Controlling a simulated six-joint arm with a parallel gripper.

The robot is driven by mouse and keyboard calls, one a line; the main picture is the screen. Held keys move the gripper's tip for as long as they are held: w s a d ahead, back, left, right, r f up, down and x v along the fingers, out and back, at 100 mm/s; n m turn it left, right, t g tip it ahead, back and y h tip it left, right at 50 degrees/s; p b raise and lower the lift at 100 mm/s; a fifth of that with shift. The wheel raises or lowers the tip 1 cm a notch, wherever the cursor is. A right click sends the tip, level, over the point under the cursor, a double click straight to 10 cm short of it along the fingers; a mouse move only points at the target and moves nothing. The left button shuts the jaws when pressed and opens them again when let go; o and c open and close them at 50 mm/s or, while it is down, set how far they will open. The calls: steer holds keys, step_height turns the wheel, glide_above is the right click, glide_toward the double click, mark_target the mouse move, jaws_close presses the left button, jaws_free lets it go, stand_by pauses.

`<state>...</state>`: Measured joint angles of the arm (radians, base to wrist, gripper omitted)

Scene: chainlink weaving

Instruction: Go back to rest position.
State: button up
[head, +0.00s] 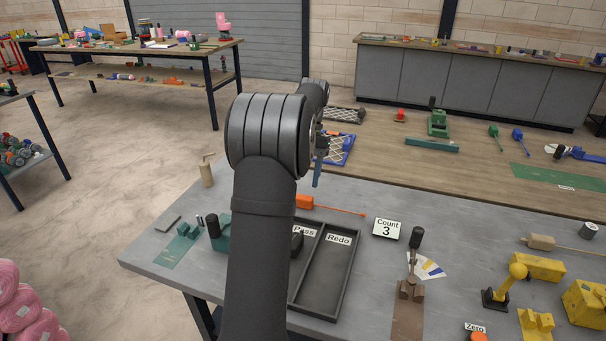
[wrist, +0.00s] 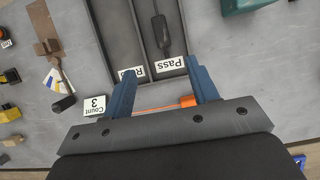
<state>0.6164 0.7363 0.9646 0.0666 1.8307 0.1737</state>
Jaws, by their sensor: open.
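My gripper (wrist: 160,68) is open, with its two blue fingers spread apart and nothing between the fingertips. In the head view my arm reaches forward over the grey table, and part of the gripper (head: 318,168) shows beyond the tray, partly hidden by the arm. A small black object with a thin cord or stem (wrist: 162,38) lies in the compartment labelled Pass. The Redo compartment (head: 327,270) looks empty.
An orange-handled rod (head: 306,202) lies behind the tray, beside a "Count 3" card (head: 386,229). A lever on a brown strip (head: 408,290) and yellow fixtures (head: 538,267) stand to the right. Green fixtures (head: 188,230) stand left. A wooden bench (head: 470,165) adjoins behind.

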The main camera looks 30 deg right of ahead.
steer(key=shift+f, duration=0.15)
steer(key=x, duration=1.7)
steer(key=shift+s+f, duration=0.1)
steer(key=v, duration=1.8)
steer(key=x, duration=1.7)
steer(key=shift+a+f, duration=0.1)
steer(key=shift+f, duration=0.1)
step_height(320, 180, up, 7)
steer(key=shift+r, duration=0.25)
steer(key=s+d+m+t, duration=0.3)
steer(key=s+d+m, duration=0.3)
steer(key=s+m, duration=0.2)
steer(key=s+d+r+m+t, duration=0.1)
steer(key=s+d+m+t, duration=0.2)
steer(key=s, duration=0.9)
steer(key=d+m, duration=0.3)
steer(key=m, duration=0.2)
steer(key=shift+s+r+m, duration=0.25)
steer(key=shift+r+m, duration=0.05)
steer(key=shift+m, duration=0.1)
